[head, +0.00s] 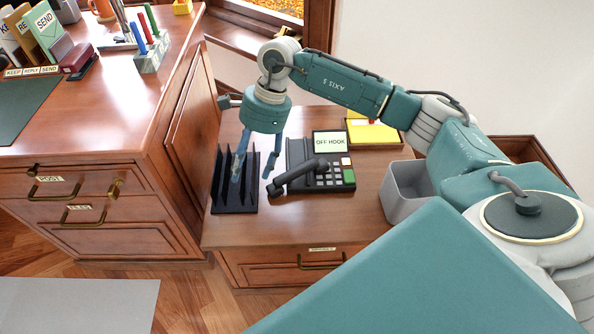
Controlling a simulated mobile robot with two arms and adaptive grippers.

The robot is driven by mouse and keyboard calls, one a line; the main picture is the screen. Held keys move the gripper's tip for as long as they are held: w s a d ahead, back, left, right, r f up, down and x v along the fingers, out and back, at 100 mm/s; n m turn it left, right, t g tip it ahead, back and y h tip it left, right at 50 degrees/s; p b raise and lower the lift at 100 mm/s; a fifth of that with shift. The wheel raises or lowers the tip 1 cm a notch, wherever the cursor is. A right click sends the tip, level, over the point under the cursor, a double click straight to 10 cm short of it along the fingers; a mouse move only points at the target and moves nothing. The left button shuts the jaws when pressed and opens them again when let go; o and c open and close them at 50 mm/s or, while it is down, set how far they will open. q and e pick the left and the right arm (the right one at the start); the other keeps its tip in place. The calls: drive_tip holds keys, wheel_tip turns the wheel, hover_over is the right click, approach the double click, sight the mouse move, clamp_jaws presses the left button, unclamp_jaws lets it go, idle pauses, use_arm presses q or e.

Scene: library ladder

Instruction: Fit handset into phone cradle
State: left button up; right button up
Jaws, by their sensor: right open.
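A black desk phone (342,183) stands on the lower wooden cabinet, with a keypad, a green key and a small screen (331,142) reading "OFF HOOK". The dark grey handset (298,177) lies slantwise over the phone's front left part. Its lower end sits by the phone's front left corner and its upper end by the keypad. My right gripper (253,172) points down, open and empty, just left of the phone. One finger is over the black slotted rack and the other is near the phone's left edge. My left gripper is not in view.
The black slotted rack (236,201) with upright fins stands left of the phone. A grey open bin (407,193) stands to the right, and a yellow tray (374,133) lies behind. The taller desk (110,120) rises at left. The cabinet top in front of the phone is clear.

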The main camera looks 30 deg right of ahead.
drive_tip(key=d+r+g+h, duration=0.15)
drive_tip(key=d+h, duration=0.25)
drive_tip(key=d, duration=0.9)
hover_over(298, 171)
drive_tip(key=shift+t, duration=0.25)
drive_tip(key=f, duration=0.4)
drive_tip(key=shift+w+d+f+b, duration=0.15)
drive_tip(key=shift+w+d+b, duration=0.1)
drive_tip(key=shift+w+b, duration=0.1)
drive_tip(key=f, duration=0.4)
drive_tip(key=shift+s+a+f+b, duration=0.25)
drive_tip(key=shift+s+f+b, duration=0.05)
drive_tip(key=shift+f+b, duration=0.05)
drive_tip(key=shift+f, duration=0.55)
clamp_jaws()
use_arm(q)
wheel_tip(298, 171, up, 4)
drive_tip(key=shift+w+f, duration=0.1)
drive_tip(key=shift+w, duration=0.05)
